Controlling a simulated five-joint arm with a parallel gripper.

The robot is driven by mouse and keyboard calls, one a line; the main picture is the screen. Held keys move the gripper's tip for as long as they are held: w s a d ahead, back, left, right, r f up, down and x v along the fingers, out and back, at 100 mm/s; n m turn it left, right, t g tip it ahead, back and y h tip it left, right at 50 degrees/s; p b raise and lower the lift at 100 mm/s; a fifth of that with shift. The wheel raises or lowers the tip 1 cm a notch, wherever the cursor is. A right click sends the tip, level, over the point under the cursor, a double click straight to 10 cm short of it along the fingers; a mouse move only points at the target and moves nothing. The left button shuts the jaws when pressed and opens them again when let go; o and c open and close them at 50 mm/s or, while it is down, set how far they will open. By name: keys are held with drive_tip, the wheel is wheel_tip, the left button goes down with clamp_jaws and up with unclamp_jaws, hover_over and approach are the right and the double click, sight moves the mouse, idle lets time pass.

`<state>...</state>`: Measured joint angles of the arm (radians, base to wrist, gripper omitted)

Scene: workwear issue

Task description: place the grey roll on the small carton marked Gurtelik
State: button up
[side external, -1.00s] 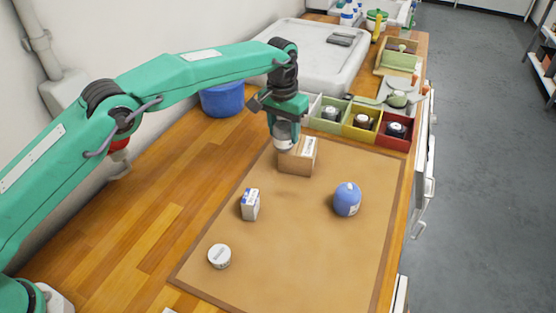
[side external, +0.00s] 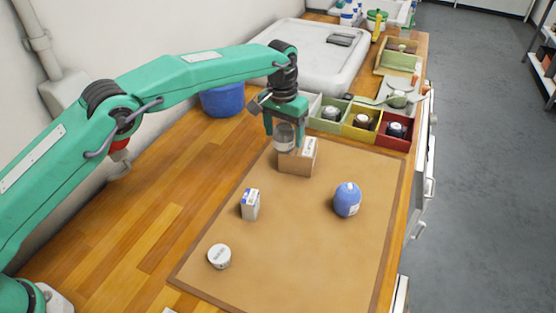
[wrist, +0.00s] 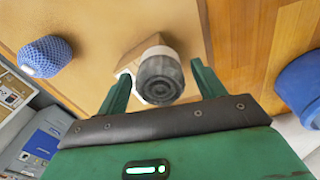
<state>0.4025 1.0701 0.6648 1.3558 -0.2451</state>
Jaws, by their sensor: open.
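The grey roll (side external: 285,138) sits upright on the left part of the top of the small brown carton (side external: 296,165), on the mat. The carton has a white label whose print is too small to read. In the wrist view the roll (wrist: 159,78) covers much of the carton (wrist: 128,64). My gripper (side external: 285,141) is open, with one finger on each side of the roll. In the wrist view there is a clear gap between the roll and each finger of my gripper (wrist: 161,80).
On the brown mat (side external: 300,255) are a blue-and-white box (side external: 250,205), a blue rounded item (side external: 347,200) and a white round tin (side external: 219,256). Coloured bins (side external: 362,122) stand behind the carton. A blue tub (side external: 222,100) stands behind left.

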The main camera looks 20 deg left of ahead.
sight(282, 128)
drive_tip(key=shift+s+a+r, duration=0.1)
drive_tip(key=shift+r, duration=1.85)
drive_tip(key=shift+s+r, duration=0.1)
drive_tip(key=shift+r, duration=1.8)
drive_tip(key=shift+a+r, duration=0.35)
drive_tip(key=shift+r, duration=0.2)
drive_tip(key=s+a+r+n+t, duration=0.1)
drive_tip(key=s+a+r+t, duration=0.2)
drive_tip(key=s+a+r, duration=1.25)
drive_tip(key=s+a+f, duration=0.3)
drive_tip(key=s, duration=0.4)
drive_tip(key=s+a+f+t, duration=0.1)
drive_tip(key=s+a+f, duration=0.2)
drive_tip(key=s, duration=0.5)
drive_tip(key=s+a+f+t, duration=0.1)
drive_tip(key=s+a+f, duration=0.2)
drive_tip(key=s, duration=0.4)
drive_tip(key=shift+s+a+f+n, duration=0.2)
drive_tip(key=shift+s+a+n, duration=0.1)
drive_tip(key=shift+s+n, duration=0.1)
